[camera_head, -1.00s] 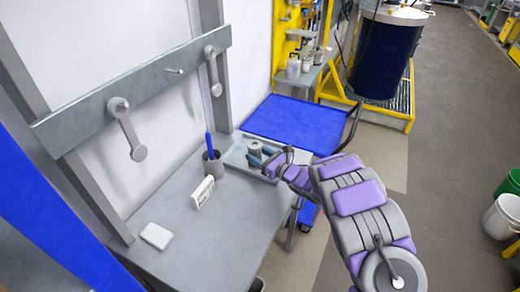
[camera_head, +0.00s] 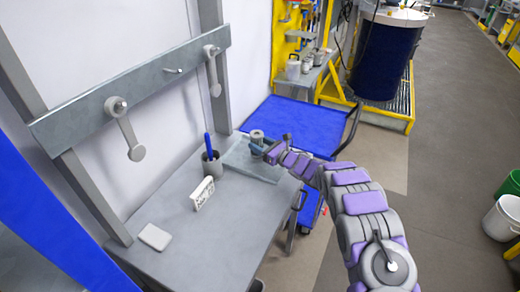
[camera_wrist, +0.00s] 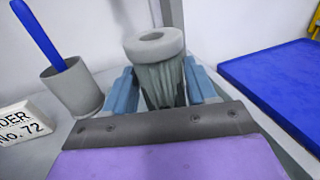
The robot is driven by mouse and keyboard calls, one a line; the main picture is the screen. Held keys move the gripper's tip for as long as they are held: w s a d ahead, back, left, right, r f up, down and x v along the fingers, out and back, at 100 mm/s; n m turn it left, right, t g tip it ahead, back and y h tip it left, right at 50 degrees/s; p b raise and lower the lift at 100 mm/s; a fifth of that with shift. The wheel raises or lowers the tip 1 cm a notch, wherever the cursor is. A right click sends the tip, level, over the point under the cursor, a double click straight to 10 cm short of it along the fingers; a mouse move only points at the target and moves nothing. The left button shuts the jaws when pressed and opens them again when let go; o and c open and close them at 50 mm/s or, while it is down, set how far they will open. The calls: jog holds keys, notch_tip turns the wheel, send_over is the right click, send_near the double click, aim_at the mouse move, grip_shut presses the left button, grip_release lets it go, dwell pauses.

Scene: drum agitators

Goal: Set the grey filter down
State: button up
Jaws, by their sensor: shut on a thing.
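The grey filter (camera_wrist: 160,75), a ribbed cylinder with a pale ring on top, stands upright between the two blue fingers of my gripper (camera_wrist: 163,92) in the wrist view. The fingers are shut on its sides. In the head view the filter (camera_head: 257,137) and my gripper (camera_head: 260,150) are over the shallow grey tray (camera_head: 240,158) at the far end of the grey table. I cannot tell whether the filter's base touches the tray; the gripper hides its lower part.
A grey cup (camera_head: 212,164) with a blue pen stands left of the tray. A white number sign (camera_head: 203,193) and a white block (camera_head: 155,237) are on the table (camera_head: 215,240). A blue platform (camera_head: 290,125) lies behind. The front of the table is clear.

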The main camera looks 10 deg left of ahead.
notch_tip(320, 180, down, 2)
jog(key=shift+f, duration=0.25)
jog(key=shift+r, duration=0.1)
jog(key=o, duration=1.4)
jog(key=shift+c, duration=0.2)
